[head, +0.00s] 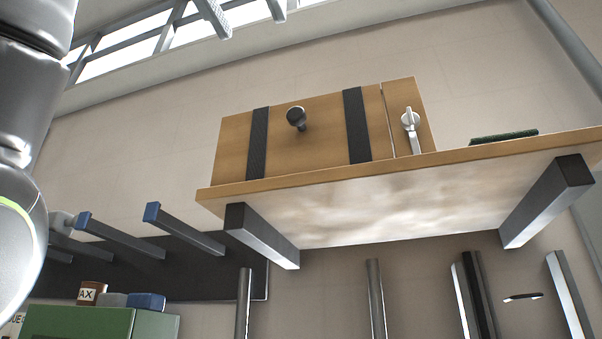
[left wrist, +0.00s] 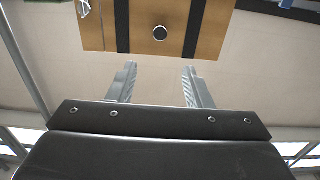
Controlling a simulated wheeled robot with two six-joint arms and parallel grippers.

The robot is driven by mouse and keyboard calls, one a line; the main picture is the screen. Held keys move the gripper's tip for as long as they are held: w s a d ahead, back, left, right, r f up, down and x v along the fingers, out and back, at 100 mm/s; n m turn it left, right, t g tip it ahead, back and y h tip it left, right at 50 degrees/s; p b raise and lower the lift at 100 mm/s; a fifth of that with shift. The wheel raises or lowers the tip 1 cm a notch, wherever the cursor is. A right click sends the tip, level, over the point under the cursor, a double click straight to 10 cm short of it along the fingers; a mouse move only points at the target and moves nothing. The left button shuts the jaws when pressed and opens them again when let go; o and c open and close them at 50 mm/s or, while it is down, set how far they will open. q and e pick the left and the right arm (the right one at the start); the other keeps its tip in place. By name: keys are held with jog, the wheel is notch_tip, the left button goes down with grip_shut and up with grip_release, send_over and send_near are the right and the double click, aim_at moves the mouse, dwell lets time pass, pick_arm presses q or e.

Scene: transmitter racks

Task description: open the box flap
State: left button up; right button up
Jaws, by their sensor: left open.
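A wooden box (head: 330,137) with two dark straps stands on a wooden shelf (head: 300,181) in the head view. Its front flap (head: 283,150) looks shut and carries a round black knob (head: 296,118). A white latch handle (head: 410,120) is on the narrow panel to the right. My left gripper (head: 245,14) shows only as two fingers at the top edge, above the box in the picture. In the left wrist view my left gripper (left wrist: 159,68) is open and empty, with the knob (left wrist: 161,33) ahead, roughly between its fingers and apart from them. My right gripper is not in view.
A dark green flat item (head: 503,136) lies on the shelf right of the box. Dark brackets (head: 547,200) support the shelf. Blue-tipped bars (head: 180,226) jut out at lower left, above a green cabinet (head: 75,322). The wall around the box is clear.

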pick_arm(q)
jog(key=p, duration=0.4)
send_near(295, 111)
jog(key=p+x, duration=0.3)
jog(key=p, duration=0.1)
jog(key=p+x, duration=0.4)
jog(key=shift+r, duration=0.2)
jog(key=shift+w+d+p, duration=0.15)
jog(key=shift+w+p, duration=0.45)
jog(key=shift+w+d+f+p, duration=0.2)
jog(key=shift+w+p, duration=0.1)
jog(key=shift+w, duration=0.15)
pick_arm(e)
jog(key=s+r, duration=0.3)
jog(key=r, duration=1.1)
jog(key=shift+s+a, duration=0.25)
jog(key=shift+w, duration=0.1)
pick_arm(q)
grip_shut()
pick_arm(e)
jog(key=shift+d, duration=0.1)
